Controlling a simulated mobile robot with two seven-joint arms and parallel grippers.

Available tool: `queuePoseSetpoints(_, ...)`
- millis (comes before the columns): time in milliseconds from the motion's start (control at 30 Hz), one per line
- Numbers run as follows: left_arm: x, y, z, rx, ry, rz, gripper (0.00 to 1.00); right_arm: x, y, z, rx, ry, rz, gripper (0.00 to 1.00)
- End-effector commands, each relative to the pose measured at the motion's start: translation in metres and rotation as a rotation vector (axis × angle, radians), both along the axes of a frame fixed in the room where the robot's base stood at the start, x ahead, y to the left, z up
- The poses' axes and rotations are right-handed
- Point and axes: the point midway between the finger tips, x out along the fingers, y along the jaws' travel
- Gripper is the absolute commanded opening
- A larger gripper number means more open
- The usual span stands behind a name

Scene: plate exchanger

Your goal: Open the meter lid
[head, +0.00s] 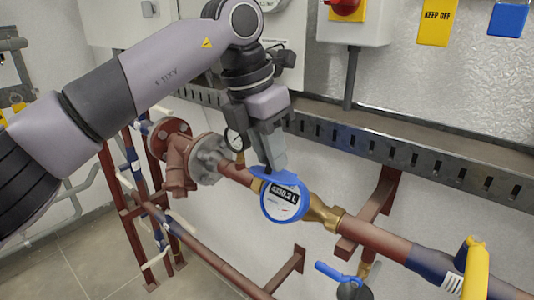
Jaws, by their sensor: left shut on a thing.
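The water meter (284,203) sits on the reddish-brown pipe in the middle of the head view. It has a round blue rim, and its white face with a digit counter is in view. The blue meter lid (288,178) stands up at the top edge of the meter, away from the face. My left gripper (275,166) reaches down from above, with its fingers shut on the lid. The fingers hide part of the lid, so its exact angle is hard to tell. My right gripper is not in view.
A small pressure gauge (234,139) and a flange (209,158) are close left of the gripper. A perforated metal rail (400,157) runs behind. A blue valve handle (331,272) is below, and a yellow part (476,268) is at lower right.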

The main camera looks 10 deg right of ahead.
Motion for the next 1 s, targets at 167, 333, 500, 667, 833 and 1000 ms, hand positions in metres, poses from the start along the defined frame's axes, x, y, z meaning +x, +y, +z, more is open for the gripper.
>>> queuePoseSetpoints(167, 0.0021, -0.0026, 0.0028, 0.028, 0.027, 0.0, 0.0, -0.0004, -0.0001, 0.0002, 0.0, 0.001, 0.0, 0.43)
queuePoseSetpoints(333, 0.0031, -0.0034, 0.0036, 0.045, 0.043, 0.0, 0.0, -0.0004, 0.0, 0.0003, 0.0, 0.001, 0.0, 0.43)
queuePoseSetpoints(500, 0.0035, -0.004, 0.0038, 0.051, 0.051, -0.002, 0.0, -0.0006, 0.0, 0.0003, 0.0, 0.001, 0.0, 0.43)
queuePoseSetpoints(667, 0.0037, -0.0041, 0.0038, 0.053, 0.053, -0.001, 0.0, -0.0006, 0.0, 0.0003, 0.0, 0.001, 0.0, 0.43)
queuePoseSetpoints(833, 0.0036, -0.004, 0.0037, 0.053, 0.053, -0.001, 0.0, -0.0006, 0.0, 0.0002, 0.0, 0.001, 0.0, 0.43)
queuePoseSetpoints(1000, 0.0037, -0.004, 0.0036, 0.052, 0.052, -0.001, 0.47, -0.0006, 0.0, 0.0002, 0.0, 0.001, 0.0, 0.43)
